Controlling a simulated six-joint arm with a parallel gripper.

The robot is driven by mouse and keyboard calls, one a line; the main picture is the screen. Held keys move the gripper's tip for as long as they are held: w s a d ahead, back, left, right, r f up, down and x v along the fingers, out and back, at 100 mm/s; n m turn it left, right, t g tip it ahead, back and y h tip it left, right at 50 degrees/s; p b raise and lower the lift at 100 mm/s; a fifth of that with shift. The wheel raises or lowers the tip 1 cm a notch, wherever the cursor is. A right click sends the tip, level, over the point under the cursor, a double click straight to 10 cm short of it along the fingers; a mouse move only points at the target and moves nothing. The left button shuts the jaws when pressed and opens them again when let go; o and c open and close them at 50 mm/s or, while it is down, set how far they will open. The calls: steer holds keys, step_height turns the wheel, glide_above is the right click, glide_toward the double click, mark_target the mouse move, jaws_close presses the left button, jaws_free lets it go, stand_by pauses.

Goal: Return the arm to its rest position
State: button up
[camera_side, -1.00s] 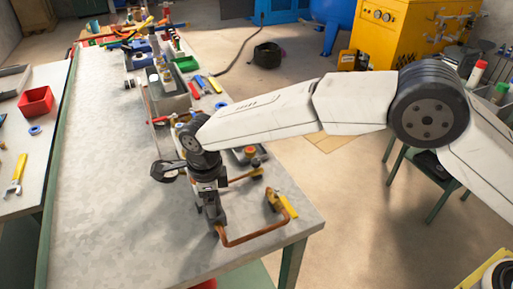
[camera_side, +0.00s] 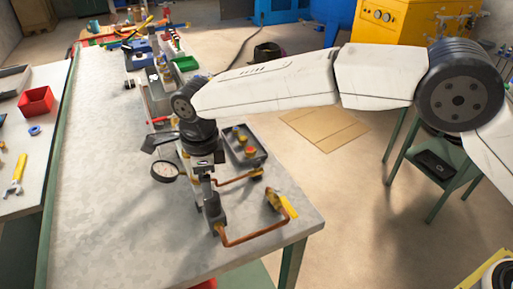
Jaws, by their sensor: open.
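My white arm reaches in from the right. My gripper (camera_side: 204,178) points down over the near end of the grey workbench (camera_side: 115,190). It is open, and I see nothing held in it. Its tips are just above a dark upright fitting (camera_side: 213,209) on a bent copper pipe (camera_side: 252,236); whether they touch cannot be told from this angle. A yellow-handled valve (camera_side: 276,202) is on the right end of the pipe. A round, dark-rimmed disc (camera_side: 165,172) shows just left of the gripper.
A dark tray (camera_side: 256,158) with small yellow and orange parts is right of the gripper. More trays and tools line the bench's far right edge. A side table (camera_side: 28,160) with a red bin (camera_side: 36,101) stands left. The bench's left half is clear.

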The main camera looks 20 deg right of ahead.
steer(key=shift+r, duration=0.4)
steer(key=shift+w+d, duration=0.1)
steer(key=shift+d, duration=0.35)
steer(key=s+d+n+t, duration=0.15)
steer(key=d+n, duration=0.85)
steer(key=d, duration=1)
steer(key=s+d+f+n, duration=0.1)
steer(key=s+d+n, duration=0.4)
steer(key=s+d, duration=0.3)
steer(key=s+d+f+n, duration=0.2)
steer(key=s+d+n, duration=0.4)
steer(key=s+d, duration=0.2)
steer(key=shift+s+d+f+t, duration=0.15)
steer(key=shift+s+f+t, duration=0.1)
steer(key=shift+s+t, duration=0.15)
stand_by(0.6)
